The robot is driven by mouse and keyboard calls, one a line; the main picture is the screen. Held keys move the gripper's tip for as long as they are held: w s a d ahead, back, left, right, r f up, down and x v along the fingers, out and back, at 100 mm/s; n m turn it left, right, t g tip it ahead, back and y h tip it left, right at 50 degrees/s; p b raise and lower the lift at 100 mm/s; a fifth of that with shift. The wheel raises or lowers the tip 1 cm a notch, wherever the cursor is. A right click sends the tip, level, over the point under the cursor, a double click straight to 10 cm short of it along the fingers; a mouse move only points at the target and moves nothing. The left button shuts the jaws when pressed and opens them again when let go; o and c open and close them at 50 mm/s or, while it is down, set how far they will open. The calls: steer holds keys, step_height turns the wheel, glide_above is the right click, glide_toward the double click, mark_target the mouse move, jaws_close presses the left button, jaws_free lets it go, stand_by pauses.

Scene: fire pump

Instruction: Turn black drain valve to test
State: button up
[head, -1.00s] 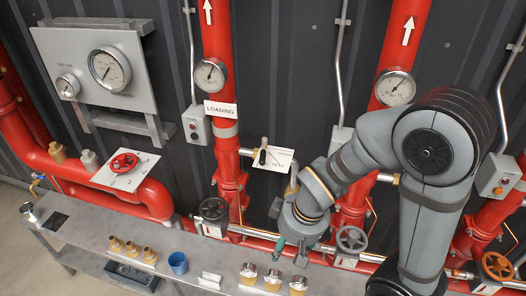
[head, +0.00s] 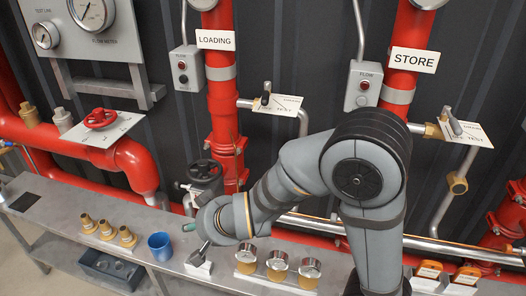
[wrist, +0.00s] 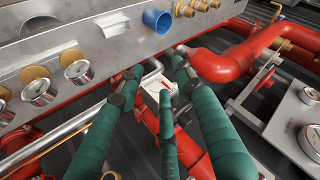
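A dark lever (head: 265,93) stands upright on a white plate (head: 284,106) marked TEST at its lower right, beside the LOADING pipe. A grey lever (head: 452,124) is on a similar plate by the STORE pipe. I cannot tell for certain which is the drain valve. My gripper (head: 194,238) is low over the bench, below and left of the dark lever and apart from it. In the wrist view its teal fingers (wrist: 160,68) are spread and hold nothing. A small white plate (wrist: 153,90) shows between and beyond them.
A black handwheel (head: 204,173) is just above my gripper. The steel bench (head: 75,212) carries a blue cup (head: 160,246), brass fittings (head: 106,229) and several gauges (head: 277,262). A red handwheel (head: 100,118) is at left. My arm crosses in front of the pipes.

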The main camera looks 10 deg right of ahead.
steer(key=w+d+r+m+t+h, duration=0.1)
steer(key=w+d+r+m+t, duration=0.15)
steer(key=w+r, duration=0.3)
steer(key=m+t+h, duration=0.5)
steer(key=t+h, duration=0.3)
steer(key=h, duration=0.1)
glide_toward(264, 106)
steer(key=w, duration=0.2)
steer(key=p+x, duration=0.1)
steer(key=x, duration=0.2)
steer(key=p+x, duration=0.2)
steer(key=x, duration=0.1)
steer(key=p+x, duration=0.1)
steer(key=x, duration=0.2)
steer(key=shift+w+d+r+p, duration=0.15)
steer(key=shift+w+d+p, duration=0.1)
steer(key=shift+d+p, duration=0.15)
steer(key=shift+w+d, duration=0.1)
steer(key=shift+w, duration=0.35)
jaws_close()
